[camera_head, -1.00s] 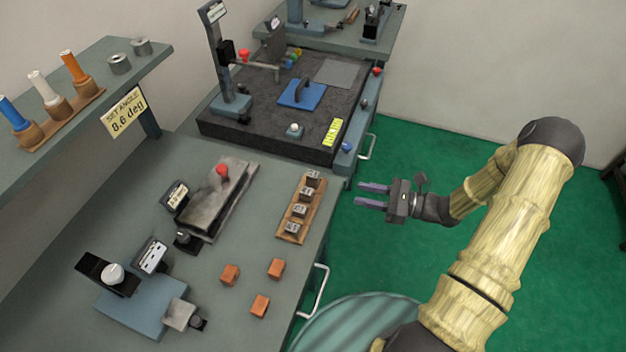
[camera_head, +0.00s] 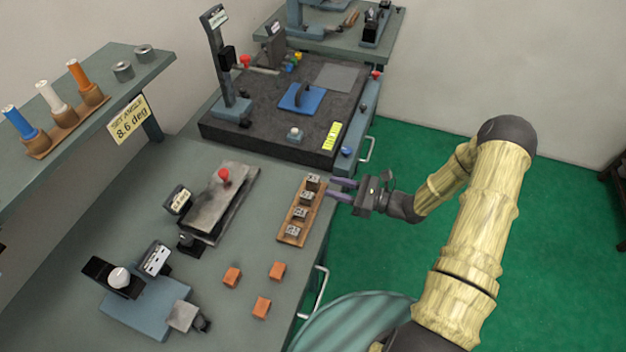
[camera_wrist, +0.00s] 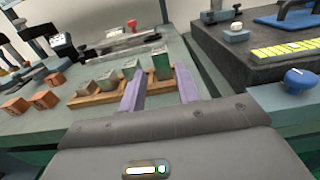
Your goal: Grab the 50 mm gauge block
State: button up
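Several grey gauge blocks stand in a row on a wooden rack (camera_head: 287,233) near the right edge of the bench. In the wrist view they rise in height toward the right, and the tallest block (camera_wrist: 162,66) stands at the rack's right end. In the head view the block at the far end (camera_head: 313,181) is nearest my gripper. Size markings are too small to read, so I cannot tell which is 50 mm. My gripper (camera_head: 341,190) is open and empty, just right of the rack's far end.
Orange blocks (camera_head: 262,306) lie in front of the rack. A plate with a red knob (camera_head: 223,176) is to the left. Green floor is free to the right.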

aim_at(308, 179)
jog(key=shift+p+x, duration=0.35)
jog(key=shift+x, duration=1.55)
jog(key=p+x, duration=0.2)
jog(key=x, duration=0.3)
jog(key=shift+w+a+r, duration=0.1)
grip_shut()
